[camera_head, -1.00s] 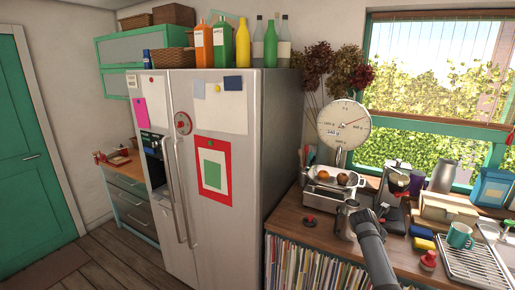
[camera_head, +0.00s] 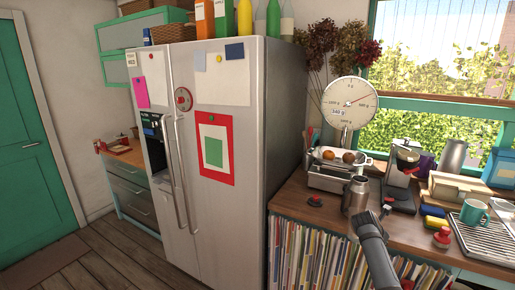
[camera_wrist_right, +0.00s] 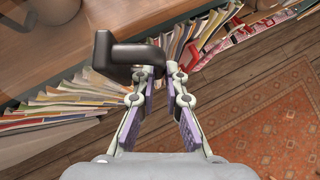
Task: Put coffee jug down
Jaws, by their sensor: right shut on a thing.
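The coffee jug, a silver metal jug (camera_head: 356,197), is upright near the front edge of the counter in the head view. I cannot tell whether its base touches the counter. My right gripper (camera_head: 384,212) comes up from below, just right of the jug. In the right wrist view a black angular handle (camera_wrist_right: 125,54) lies at the fingertips of my right gripper (camera_wrist_right: 158,74), which is shut on it. The silver body is not clearly visible there. My left gripper is not in view.
The wooden counter (camera_head: 293,203) has a red-knobbed object (camera_head: 315,201) left of the jug. Behind stands a dial scale (camera_head: 350,102) with a tray. To the right are a green mug (camera_head: 473,212), sponges and a drying rack (camera_head: 485,240). Files fill the shelf below.

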